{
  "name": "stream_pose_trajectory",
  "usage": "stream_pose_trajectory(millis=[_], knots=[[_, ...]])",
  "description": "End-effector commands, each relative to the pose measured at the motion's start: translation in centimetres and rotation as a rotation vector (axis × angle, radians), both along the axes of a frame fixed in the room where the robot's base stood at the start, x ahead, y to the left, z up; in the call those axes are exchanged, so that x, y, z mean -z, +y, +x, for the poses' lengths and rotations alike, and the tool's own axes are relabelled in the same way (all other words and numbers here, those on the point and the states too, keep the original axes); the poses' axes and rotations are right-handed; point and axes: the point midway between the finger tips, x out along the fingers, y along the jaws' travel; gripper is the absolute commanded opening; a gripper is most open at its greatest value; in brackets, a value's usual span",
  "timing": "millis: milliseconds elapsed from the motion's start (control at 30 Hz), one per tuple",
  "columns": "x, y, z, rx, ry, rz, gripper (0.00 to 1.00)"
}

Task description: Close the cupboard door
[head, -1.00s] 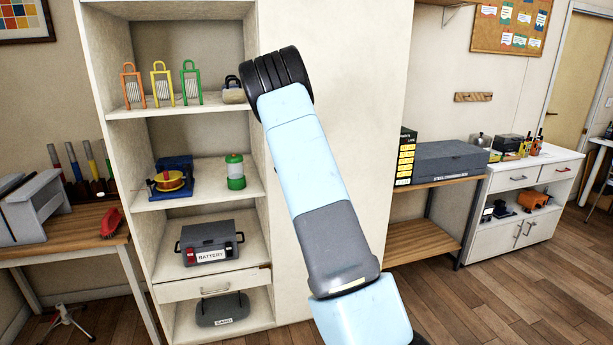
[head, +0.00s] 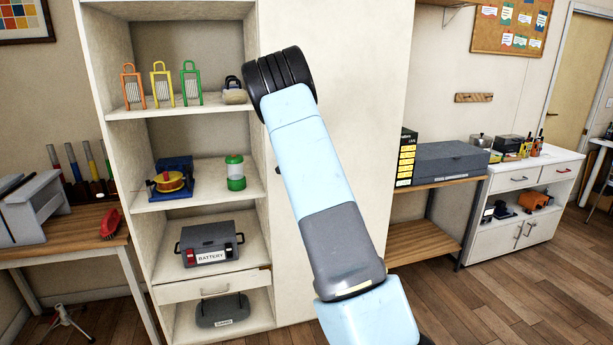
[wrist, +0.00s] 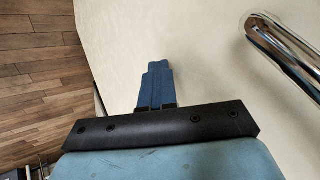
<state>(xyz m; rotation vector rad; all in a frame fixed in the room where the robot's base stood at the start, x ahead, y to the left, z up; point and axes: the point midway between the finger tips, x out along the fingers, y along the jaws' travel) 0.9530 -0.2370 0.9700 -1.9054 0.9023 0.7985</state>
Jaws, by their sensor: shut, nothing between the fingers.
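The cupboard door (head: 368,110) is a large plain cream panel to the right of the open shelves of the cupboard (head: 208,109) in the head view. My arm crosses in front of it and hides part of it. The head view does not clearly show how far the door stands open. In the wrist view the cream door surface (wrist: 215,65) fills the middle and right, with a curved metal handle (wrist: 285,50) at upper right. My gripper (wrist: 156,68) has its blue fingers together and empty, near the panel's left edge. Contact cannot be told. The head view hides the fingers.
The shelves hold several lanterns and tools, with a battery box (head: 210,243) low down. A wooden workbench (head: 80,240) stands left. A shelf unit with a grey box (head: 450,163) and a white cabinet (head: 515,215) stand right. Wooden floor shows at right.

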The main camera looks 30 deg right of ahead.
Motion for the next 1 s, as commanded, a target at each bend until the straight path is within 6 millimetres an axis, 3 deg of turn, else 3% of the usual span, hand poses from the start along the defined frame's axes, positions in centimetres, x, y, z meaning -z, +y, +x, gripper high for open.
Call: stream_pose_trajectory(millis=[200, 500, 733, 1000], knots=[[-0.1, 0.5, -3.0, 0.003, 0.009, 0.007, 0.0], [-4.8, 3.1, -5.3, 0.004, 0.011, 0.008, 0.0], [-7.1, 4.2, -6.5, 0.006, 0.013, 0.009, 0.0], [-7.8, 4.6, -7.0, 0.008, 0.014, 0.01, 0.0]])
